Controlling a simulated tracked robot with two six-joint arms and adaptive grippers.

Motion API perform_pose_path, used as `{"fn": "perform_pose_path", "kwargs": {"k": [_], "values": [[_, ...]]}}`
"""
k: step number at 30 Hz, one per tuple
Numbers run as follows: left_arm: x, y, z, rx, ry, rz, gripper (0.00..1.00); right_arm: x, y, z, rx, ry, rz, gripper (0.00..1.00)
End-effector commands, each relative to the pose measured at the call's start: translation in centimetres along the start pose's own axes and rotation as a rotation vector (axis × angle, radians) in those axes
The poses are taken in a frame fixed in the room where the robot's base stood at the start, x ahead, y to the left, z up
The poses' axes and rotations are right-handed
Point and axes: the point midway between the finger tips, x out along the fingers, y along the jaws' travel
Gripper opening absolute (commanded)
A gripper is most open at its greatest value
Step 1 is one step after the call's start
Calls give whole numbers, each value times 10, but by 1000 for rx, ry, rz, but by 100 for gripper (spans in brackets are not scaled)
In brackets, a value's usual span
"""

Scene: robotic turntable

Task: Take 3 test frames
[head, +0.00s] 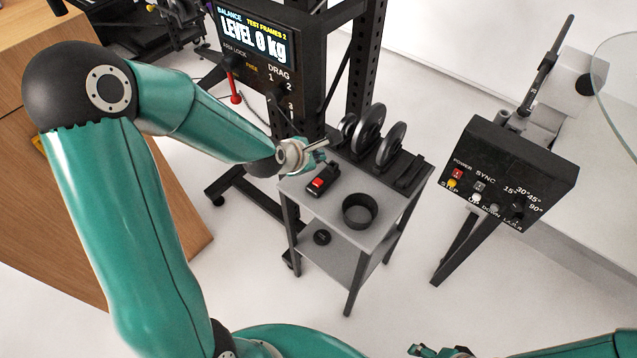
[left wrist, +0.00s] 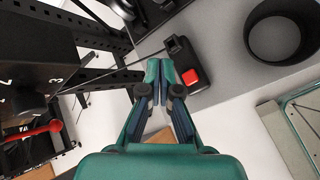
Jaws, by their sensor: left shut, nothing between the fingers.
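A black remote (head: 322,181) with a red button (head: 319,183) lies on the grey top of a small cart (head: 345,235). My left gripper (head: 322,146) is shut and empty, just above the far end of the remote. In the left wrist view the shut fingertips (left wrist: 158,66) appear beside the remote (left wrist: 185,65), left of its red button (left wrist: 190,77); I cannot tell whether they touch it. A screen (head: 254,35) reads "BALANCE", "TEST FRAMES 2" and "LEVEL 0 kg". My right gripper (head: 440,350) shows only partly at the bottom edge.
Several black discs (head: 370,130) stand upright at the cart's back. A black ring (head: 357,210) sits on its top, and a small dark round piece (head: 322,237) on the lower shelf. A black control box (head: 505,175) stands at right; a wooden desk (head: 40,200) is at left.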

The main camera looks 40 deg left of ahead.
Motion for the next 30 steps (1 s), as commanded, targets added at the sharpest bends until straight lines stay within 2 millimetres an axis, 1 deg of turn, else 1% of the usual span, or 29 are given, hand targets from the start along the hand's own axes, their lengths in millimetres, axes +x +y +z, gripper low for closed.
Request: {"fn": "perform_pose_path", "kwargs": {"k": [1,9,12,15,20,30], "values": [[8,-6,-6,-1,1,-2,0,8,3,0,0,0,0,64],[35,-25,-25,-1,1,-1,0,32,12,0,0,0,0,64],[42,-30,-30,0,0,1,0,45,16,0,0,0,0,64],[46,-33,-33,1,-1,0,0,52,19,0,0,0,0,64],[48,-35,-34,2,-1,0,0,55,20,0,0,0,0,64],[47,-34,-34,2,-1,-1,0,54,20,0,0,0,0,64]]}}
